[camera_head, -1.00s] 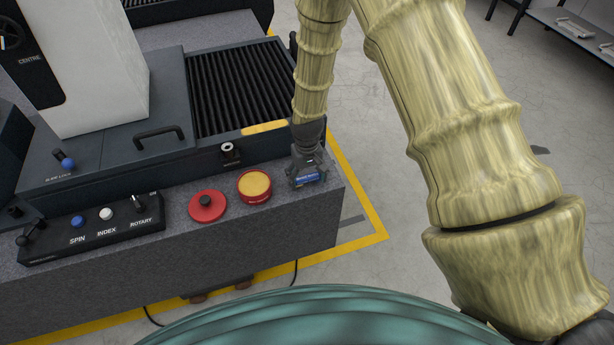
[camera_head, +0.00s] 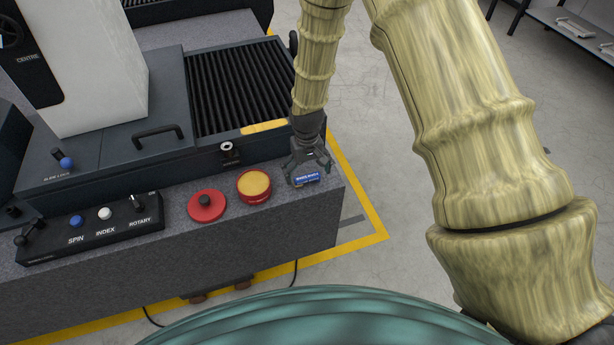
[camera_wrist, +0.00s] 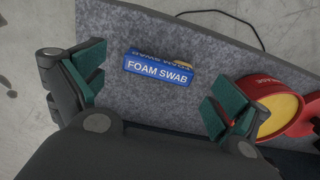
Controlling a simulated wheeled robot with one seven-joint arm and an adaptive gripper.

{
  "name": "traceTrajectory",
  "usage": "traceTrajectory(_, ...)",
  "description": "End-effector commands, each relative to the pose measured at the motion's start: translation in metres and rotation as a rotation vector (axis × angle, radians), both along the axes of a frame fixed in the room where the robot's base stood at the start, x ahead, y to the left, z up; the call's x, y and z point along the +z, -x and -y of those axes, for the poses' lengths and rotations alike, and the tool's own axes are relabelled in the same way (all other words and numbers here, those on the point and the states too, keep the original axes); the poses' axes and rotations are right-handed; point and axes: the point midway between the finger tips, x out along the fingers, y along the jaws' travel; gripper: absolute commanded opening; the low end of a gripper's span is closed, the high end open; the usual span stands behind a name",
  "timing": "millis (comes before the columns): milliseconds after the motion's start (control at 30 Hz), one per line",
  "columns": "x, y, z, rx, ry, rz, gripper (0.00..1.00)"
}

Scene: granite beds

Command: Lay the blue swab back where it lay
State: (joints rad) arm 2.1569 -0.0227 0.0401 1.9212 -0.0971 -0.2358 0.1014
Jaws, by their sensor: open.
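The blue swab (camera_wrist: 158,69), a small block lettered FOAM SWAB, lies on the grey granite bed (camera_wrist: 125,32) near its corner. It also shows in the head view (camera_head: 307,179), at the right end of the bed's front ledge. My gripper (camera_wrist: 160,90) is open, with its green-padded fingers wide apart. The swab lies between and a little beyond the fingers in the wrist view, and neither finger touches it there. In the head view my gripper (camera_head: 307,165) is just above and behind the swab.
A red tin with a yellow top (camera_head: 254,186) stands just left of the swab, close to one finger in the wrist view. Left of it are a red knob (camera_head: 207,205) and a control panel (camera_head: 95,228). A ribbed dark cover (camera_head: 240,85) lies behind. The bed's edge is near.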

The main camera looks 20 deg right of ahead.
Motion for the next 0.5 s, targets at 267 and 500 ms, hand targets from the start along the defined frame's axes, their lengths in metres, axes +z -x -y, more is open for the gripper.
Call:
traceTrajectory(267, 0.036, -0.001, 0.0, 0.0, 0.0, 0.002, 0.99)
traceTrajectory(500, 0.067, 0.0, 0.0, 0.0, -0.001, 0.002, 0.99)
